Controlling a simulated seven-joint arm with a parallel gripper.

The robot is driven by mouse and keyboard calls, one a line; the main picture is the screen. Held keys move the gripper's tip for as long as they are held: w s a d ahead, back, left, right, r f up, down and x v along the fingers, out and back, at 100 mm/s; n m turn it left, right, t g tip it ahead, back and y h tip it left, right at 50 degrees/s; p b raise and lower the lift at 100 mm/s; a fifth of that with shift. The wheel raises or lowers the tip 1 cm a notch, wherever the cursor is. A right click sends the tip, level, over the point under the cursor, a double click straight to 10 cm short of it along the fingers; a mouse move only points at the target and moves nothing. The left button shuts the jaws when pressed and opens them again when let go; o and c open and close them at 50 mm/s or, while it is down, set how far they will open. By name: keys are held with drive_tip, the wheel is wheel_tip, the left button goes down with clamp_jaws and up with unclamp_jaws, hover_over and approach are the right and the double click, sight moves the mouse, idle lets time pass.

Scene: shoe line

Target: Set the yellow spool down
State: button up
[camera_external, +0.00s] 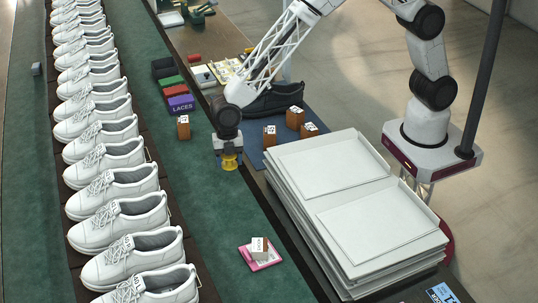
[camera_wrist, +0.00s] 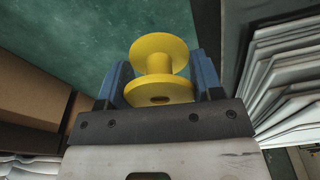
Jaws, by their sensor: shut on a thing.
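The yellow spool (camera_external: 230,161) is at my gripper's fingertips in the external view, over the green surface near its right edge. It also shows in the wrist view (camera_wrist: 158,92), between the two blue fingers. My gripper (camera_external: 229,152) points down and is shut on the spool. In the wrist view my gripper (camera_wrist: 160,80) has one finger on each side of it. I cannot tell whether the spool's underside touches the green surface (camera_external: 215,230).
White shoes (camera_external: 118,216) stand in a long row at left. Stacked white box lids (camera_external: 350,200) are at right. Wooden blocks (camera_external: 295,118) and a dark shoe (camera_external: 275,99) lie behind. A pink card with a white block (camera_external: 260,248) lies in front. Green surface around the spool is clear.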

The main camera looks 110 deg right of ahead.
drive_tip(key=shift+s+d+f, duration=0.1)
drive_tip(key=shift+f, duration=0.05)
drive_tip(key=shift+w, duration=0.25)
hover_over(186, 191)
drive_tip(key=shift+d+f, duration=0.2)
drive_tip(key=shift+f, duration=0.5)
idle(0.3)
drive_tip(key=shift+s+f, duration=0.1)
drive_tip(key=shift+f, duration=1.7)
drive_tip(key=shift+f, duration=0.1)
drive_tip(key=o, duration=0.9)
